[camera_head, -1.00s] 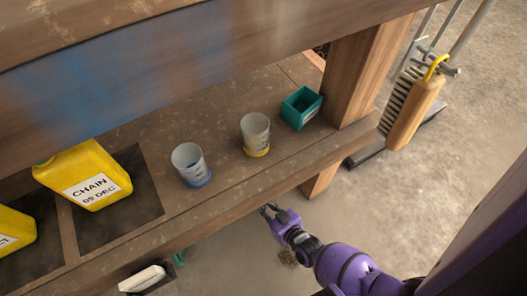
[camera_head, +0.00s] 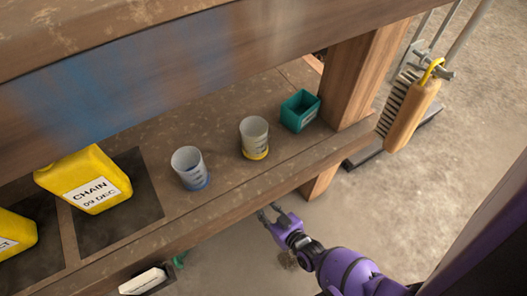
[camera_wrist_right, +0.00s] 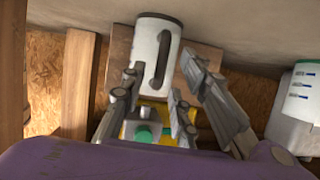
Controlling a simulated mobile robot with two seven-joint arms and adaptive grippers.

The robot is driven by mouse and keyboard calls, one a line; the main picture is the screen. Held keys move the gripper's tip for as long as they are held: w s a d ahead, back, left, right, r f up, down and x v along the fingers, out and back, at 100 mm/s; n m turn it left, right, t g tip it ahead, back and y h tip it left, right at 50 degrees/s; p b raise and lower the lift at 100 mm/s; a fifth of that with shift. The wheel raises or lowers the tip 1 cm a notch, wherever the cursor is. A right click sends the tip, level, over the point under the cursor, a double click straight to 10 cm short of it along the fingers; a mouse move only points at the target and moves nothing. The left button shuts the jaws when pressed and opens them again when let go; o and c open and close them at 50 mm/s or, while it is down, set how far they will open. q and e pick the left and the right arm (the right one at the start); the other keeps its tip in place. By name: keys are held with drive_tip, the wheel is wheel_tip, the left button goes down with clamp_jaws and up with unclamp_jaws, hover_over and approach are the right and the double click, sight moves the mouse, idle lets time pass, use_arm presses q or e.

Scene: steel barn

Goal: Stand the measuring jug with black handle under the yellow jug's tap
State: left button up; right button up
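The measuring jug (camera_wrist_right: 152,60) is white with a black handle (camera_wrist_right: 161,60). It stands in the right wrist view beyond my fingertips, apart from them, with its handle towards me. A yellow container (camera_wrist_right: 155,108) with a green-topped tap (camera_wrist_right: 143,134) shows partly between my fingers, mostly hidden. In the head view a yellow jug (camera_head: 85,178) labelled CHAIN 09 DEC stands on the shelf; I cannot tell whether it is the same one. My right gripper (camera_head: 269,211) is open and empty in front of the shelf edge; its spread fingers also fill the right wrist view (camera_wrist_right: 162,82). My left gripper is not in view.
On the shelf board (camera_head: 220,195) stand a cup with a blue base (camera_head: 188,167), a cup with a yellow base (camera_head: 254,136) and a green box (camera_head: 300,110). A wooden post (camera_head: 357,80) rises beside them. A blue-marked white container (camera_wrist_right: 298,95) stands at right.

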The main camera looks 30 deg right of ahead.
drive_tip(key=s+r+g+p, duration=0.2)
drive_tip(key=s+r, duration=0.2)
drive_tip(key=s, duration=1)
drive_tip(key=s+r+g+p, duration=0.2)
drive_tip(key=s+r, duration=0.2)
drive_tip(key=s, duration=0.9)
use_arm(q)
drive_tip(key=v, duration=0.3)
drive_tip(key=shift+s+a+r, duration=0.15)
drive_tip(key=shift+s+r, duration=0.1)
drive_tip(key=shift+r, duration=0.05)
use_arm(e)
drive_tip(key=s+d+r+g+h, duration=0.1)
drive_tip(key=s+d+r+g, duration=0.2)
drive_tip(key=s+r, duration=0.6)
drive_tip(key=s+g, duration=0.1)
drive_tip(key=s, duration=0.2)
drive_tip(key=shift+s+r+g, duration=0.3)
drive_tip(key=shift+r, duration=0.05)
drive_tip(key=shift+d, duration=0.1)
